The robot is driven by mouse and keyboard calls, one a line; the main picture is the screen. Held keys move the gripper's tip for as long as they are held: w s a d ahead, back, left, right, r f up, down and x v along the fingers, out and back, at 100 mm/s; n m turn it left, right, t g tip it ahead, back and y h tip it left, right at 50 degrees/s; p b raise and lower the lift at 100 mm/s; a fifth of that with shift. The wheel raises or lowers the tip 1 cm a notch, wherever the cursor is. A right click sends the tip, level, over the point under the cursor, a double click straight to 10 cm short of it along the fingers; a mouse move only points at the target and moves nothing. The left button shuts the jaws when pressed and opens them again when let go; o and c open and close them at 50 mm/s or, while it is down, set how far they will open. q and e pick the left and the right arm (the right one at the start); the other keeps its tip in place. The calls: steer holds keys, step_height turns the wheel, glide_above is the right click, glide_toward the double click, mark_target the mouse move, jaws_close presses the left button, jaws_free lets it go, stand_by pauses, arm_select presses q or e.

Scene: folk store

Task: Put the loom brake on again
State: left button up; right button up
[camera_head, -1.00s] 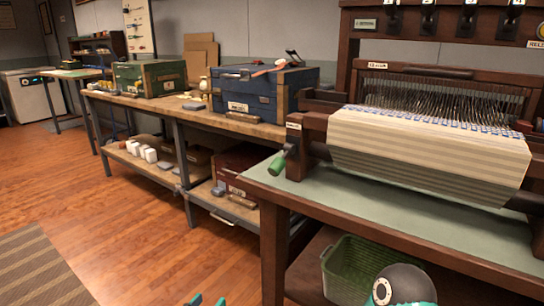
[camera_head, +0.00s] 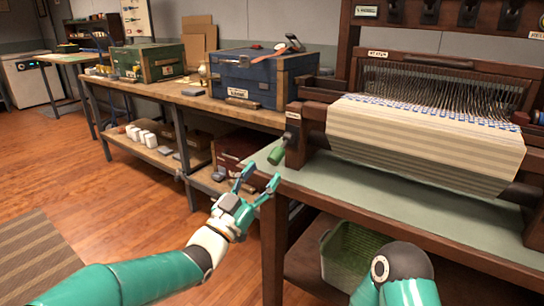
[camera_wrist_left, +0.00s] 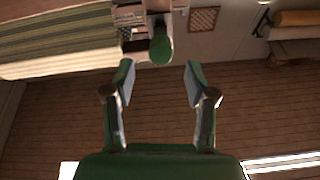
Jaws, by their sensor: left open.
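The loom (camera_head: 425,125) stands on a green-topped table at the right, with striped cloth on its front beam. The brake lever with a green handle (camera_head: 278,153) hangs at the loom's left front corner, tilted down to the left. In the left wrist view the green handle (camera_wrist_left: 161,48) shows just beyond the fingertips, roughly between them. My left gripper (camera_head: 258,180) is open and empty, a little below and in front of the handle in the head view, apart from it. It also shows open in the left wrist view (camera_wrist_left: 160,82). My right gripper is not in view.
The green table top (camera_head: 350,190) has a front edge close to my left gripper. A green basket (camera_head: 350,250) sits on the shelf below. A workbench (camera_head: 190,100) at the left carries a blue chest (camera_head: 255,78) and a green chest (camera_head: 148,62).

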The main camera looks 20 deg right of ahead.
mark_target(272, 162)
arm_select(q)
steer(key=x, duration=0.7)
